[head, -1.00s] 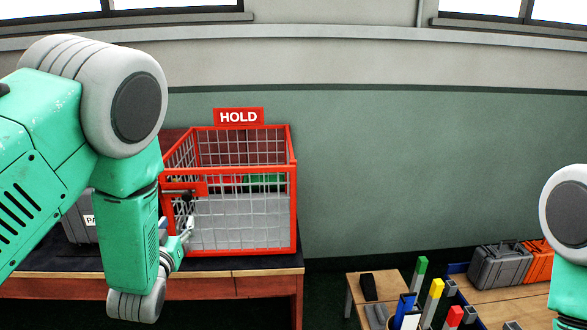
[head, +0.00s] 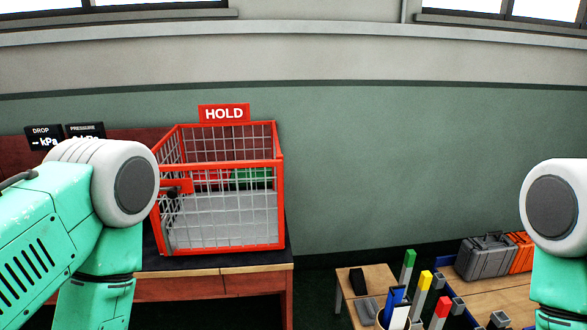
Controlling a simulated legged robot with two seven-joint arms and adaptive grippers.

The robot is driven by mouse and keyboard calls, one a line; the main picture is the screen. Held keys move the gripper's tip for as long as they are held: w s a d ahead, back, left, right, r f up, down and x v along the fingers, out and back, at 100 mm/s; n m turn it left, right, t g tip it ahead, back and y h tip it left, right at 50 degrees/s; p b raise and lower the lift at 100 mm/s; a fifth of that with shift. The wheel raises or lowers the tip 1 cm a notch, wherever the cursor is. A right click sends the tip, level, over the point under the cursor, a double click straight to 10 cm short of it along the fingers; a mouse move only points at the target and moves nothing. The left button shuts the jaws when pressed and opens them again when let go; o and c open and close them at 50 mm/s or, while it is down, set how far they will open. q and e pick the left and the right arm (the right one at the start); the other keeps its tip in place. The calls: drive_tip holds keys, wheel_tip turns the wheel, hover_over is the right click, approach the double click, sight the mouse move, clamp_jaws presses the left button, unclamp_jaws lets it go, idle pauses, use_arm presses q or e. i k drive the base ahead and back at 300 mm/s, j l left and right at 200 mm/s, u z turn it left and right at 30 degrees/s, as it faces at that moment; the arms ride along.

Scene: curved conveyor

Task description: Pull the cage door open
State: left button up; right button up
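The red-framed wire cage (head: 279,200) stands on a table at the left of the head view, under a red HOLD sign (head: 224,113). Its mesh front, the door (head: 225,218), has a red latch piece with a dark knob (head: 178,187) at its upper left. No clear gap shows around the door; I cannot tell if it is fully latched. Red and green items (head: 250,178) show inside the cage. My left arm is at the left, beside the cage, and its gripper is below the picture. My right gripper is also out of view.
The cage table (head: 240,272) has a dark top. Drop and pressure displays (head: 85,133) stand at the back left. Floor shows between the tables.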

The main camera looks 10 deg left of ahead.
sight(187, 185)
drive_tip(key=u, duration=0.95)
